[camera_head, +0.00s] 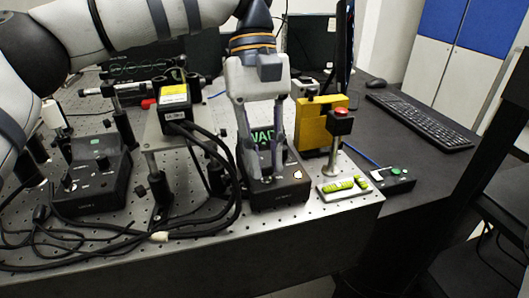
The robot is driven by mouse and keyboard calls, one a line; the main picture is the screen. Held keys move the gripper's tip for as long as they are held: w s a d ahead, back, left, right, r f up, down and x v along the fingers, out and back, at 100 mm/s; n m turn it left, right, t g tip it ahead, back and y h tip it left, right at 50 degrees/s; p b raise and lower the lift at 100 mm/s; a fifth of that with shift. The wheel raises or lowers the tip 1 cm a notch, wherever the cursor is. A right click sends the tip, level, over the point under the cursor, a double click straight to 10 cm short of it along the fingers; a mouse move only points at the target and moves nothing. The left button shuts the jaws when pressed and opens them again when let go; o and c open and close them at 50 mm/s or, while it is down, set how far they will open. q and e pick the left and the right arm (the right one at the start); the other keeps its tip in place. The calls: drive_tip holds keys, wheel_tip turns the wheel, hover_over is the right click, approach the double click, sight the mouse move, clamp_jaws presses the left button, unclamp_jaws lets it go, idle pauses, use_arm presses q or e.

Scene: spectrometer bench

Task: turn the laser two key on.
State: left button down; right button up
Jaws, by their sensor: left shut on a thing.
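A black control box (292,200) with a lit green display sits near the front edge of the perforated bench; I take it to be the laser two unit. My left gripper (267,178) reaches down in front of the display, its fingertips at the top panel of this box. It is shut on a small part there, apparently the key, which the fingers hide, so I cannot tell its turn position. A small pale round spot shows on the panel right of the fingers. My right gripper is not in view.
A similar black box (92,187) with knobs stands at left, with loose black cables around it. A mount with thick cables (177,108) stands close left of the gripper. Right are a yellow block (315,122), a red button on a post (341,114) and a keyboard (420,120).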

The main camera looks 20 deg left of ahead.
use_arm(q)
drive_tip(key=c, duration=1.5)
unclamp_jaws()
drive_tip(key=v, duration=0.7)
drive_tip(key=shift+r, duration=0.3)
